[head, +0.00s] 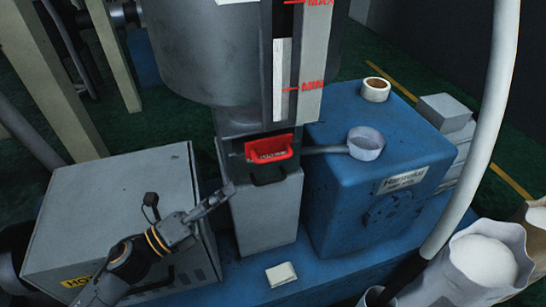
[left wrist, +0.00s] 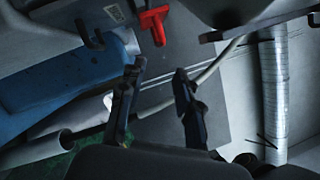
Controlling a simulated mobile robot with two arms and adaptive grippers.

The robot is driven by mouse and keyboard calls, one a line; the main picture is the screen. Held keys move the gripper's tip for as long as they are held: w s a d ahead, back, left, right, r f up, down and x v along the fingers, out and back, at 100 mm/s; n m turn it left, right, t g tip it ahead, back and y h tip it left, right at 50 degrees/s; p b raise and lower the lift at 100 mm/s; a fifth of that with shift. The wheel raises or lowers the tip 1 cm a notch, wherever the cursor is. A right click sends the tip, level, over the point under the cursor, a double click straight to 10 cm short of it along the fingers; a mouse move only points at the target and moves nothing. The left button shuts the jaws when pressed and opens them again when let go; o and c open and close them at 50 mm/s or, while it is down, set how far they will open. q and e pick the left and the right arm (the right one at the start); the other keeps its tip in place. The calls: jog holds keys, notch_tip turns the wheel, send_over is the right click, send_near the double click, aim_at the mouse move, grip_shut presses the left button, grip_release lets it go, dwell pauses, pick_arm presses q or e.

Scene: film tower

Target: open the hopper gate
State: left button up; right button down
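The grey hopper (head: 190,60) stands at the top of the head view, with a sight strip (head: 280,80) marked MAX and MIN on its front. Below it, a red gate handle (head: 268,149) sits at the front of the throat, above a grey block. The red handle also shows at the top of the left wrist view (left wrist: 154,22). My left gripper (head: 222,193) is left of and below the handle, apart from it. Its two fingers (left wrist: 157,76) are spread with nothing between them. My right gripper is not in view.
A grey box (head: 110,205) stands left of the throat block. A blue machine (head: 345,190) stands right, carrying a tape roll (head: 376,89) and a small round cup (head: 366,143). A pale hose (head: 480,140) and white-filled bags (head: 485,258) are farther right.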

aim_at(273, 159)
pick_arm(q)
jog(key=p+x, duration=0.1)
jog(key=x, duration=0.5)
jog(key=p+x, duration=0.2)
jog(key=x, duration=0.4)
jog(key=shift+r, duration=0.25)
jog(key=shift+w+d, duration=0.35)
jog(key=shift+d, duration=0.1)
grip_shut()
